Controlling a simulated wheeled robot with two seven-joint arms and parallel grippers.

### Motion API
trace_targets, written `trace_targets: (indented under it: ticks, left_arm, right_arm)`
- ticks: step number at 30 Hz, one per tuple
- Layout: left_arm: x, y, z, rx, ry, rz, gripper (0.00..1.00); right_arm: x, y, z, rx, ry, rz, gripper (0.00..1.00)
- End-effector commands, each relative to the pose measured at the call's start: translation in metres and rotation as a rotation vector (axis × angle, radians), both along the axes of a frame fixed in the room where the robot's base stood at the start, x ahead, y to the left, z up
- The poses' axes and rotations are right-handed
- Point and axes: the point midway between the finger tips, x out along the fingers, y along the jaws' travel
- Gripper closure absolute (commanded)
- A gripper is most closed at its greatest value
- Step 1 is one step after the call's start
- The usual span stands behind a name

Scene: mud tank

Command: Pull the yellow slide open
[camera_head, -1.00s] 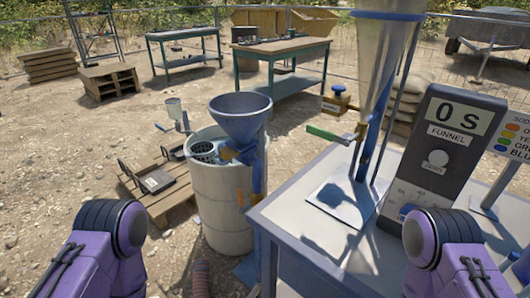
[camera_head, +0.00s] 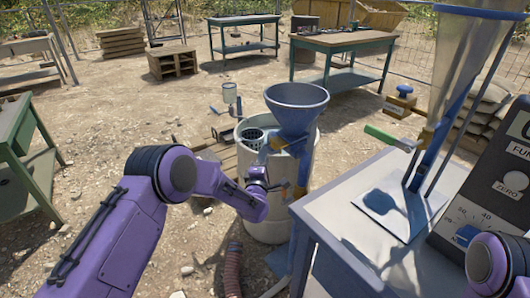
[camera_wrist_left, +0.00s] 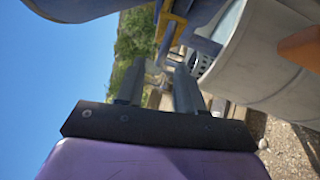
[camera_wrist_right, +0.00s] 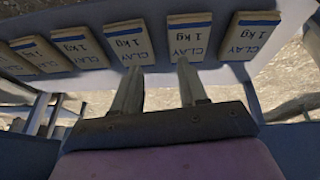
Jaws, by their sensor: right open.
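The yellow slide (camera_head: 278,142) shows as a small yellow-orange piece under the blue funnel (camera_head: 297,105), which sits above the pale barrel (camera_head: 262,220). In the left wrist view, a yellow piece (camera_wrist_left: 167,38), apparently the slide, lies beyond the fingertips. My left gripper (camera_head: 280,186) is beside the barrel, below the funnel. Its fingers (camera_wrist_left: 157,82) are apart with nothing between them, and contact with the slide is not seen. My right gripper (camera_wrist_right: 158,82) is open and empty, facing several clay packs (camera_wrist_right: 190,38); its jaws are outside the head view.
An orange piece (camera_wrist_left: 303,48) is on the barrel's side. A grey-white table (camera_head: 345,240) with a tall clear funnel (camera_head: 460,60) and a green-handled valve (camera_head: 388,136) stands to the right. A ribbed hose (camera_head: 232,270) lies on the ground.

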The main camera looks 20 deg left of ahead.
Motion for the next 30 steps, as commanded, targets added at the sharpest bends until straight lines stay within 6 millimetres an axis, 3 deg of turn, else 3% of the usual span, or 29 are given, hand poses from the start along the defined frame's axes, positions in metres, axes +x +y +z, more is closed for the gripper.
trace_targets:
  ticks: [6, 16, 19, 20, 25, 30]
  left_arm:
    - [0.03, 0.005, 0.003, 0.002, 0.002, 0.001, 0.63]
    - [0.035, 0.005, 0.003, 0.002, 0.003, 0.001, 0.63]
    - [0.035, 0.006, 0.003, 0.002, 0.003, 0.001, 0.96]
    - [0.035, 0.006, 0.003, 0.002, 0.003, 0.001, 1.0]
    - [0.035, 0.007, 0.003, 0.003, 0.004, 0.001, 1.0]
    - [0.026, 0.02, 0.003, 0.005, 0.006, 0.0, 1.0]
  right_arm:
    - [0.0, 0.0, 0.002, 0.0, 0.0, 0.0, 0.57]
    - [0.0, 0.0, 0.002, 0.0, 0.0, 0.0, 0.57]
    - [0.0, 0.0, 0.002, 0.0, 0.0, 0.0, 0.57]
    - [0.0, 0.0, 0.002, 0.0, 0.0, 0.0, 0.57]
    - [0.0, 0.0, 0.002, 0.0, 0.0, 0.0, 0.57]
    - [0.0, 0.0, 0.006, 0.0, 0.0, 0.0, 0.57]
